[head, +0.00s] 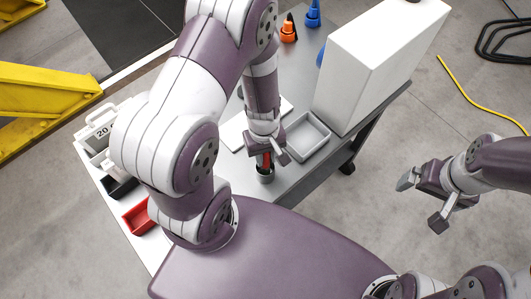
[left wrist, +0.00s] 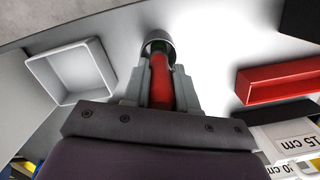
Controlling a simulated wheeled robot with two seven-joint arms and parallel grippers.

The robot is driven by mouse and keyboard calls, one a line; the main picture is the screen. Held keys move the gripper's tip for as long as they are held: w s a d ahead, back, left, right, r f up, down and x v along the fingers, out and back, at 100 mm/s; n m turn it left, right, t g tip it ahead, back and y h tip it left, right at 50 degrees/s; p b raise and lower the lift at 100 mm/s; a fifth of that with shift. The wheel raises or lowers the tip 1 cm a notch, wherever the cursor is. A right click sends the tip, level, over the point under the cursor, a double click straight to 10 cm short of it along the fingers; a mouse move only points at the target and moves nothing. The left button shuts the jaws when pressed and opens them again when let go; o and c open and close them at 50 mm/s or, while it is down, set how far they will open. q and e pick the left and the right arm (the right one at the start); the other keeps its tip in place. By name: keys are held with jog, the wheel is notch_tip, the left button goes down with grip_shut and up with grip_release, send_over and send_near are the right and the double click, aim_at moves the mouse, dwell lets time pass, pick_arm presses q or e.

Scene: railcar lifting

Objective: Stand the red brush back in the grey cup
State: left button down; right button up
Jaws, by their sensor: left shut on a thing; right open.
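The red brush (left wrist: 160,82) is held upright in my left gripper (left wrist: 160,92); in the head view the brush (head: 266,160) shows as a small red patch between the fingers. My left gripper (head: 268,158) is shut on it, right above the grey cup (head: 265,177). The brush's lower end reaches to the mouth of the cup in the left wrist view (left wrist: 158,38) and appears to be inside it. How deep it sits is hidden. My right gripper (head: 422,204) is open and empty, out over the floor to the right of the table.
A grey tray (head: 306,137) lies right of the cup, by a large white box (head: 375,65). A red bin (head: 138,217) and a black bin (head: 118,187) are at the left. Orange (head: 289,30) and blue (head: 313,15) items stand at the back. A yellow cable (head: 470,88) lies on the floor.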

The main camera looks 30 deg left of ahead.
pick_arm(q)
jog(key=shift+f+b, duration=0.3)
jog(key=shift+f, duration=0.1)
jog(key=c, duration=0.8)
grip_release()
jog(key=shift+r, duration=0.1)
jog(key=r, duration=1.2)
jog(key=shift+w+a+r+p, duration=0.25)
jog(key=shift+w+a+p, duration=0.05)
jog(key=shift+w+a, duration=0.1)
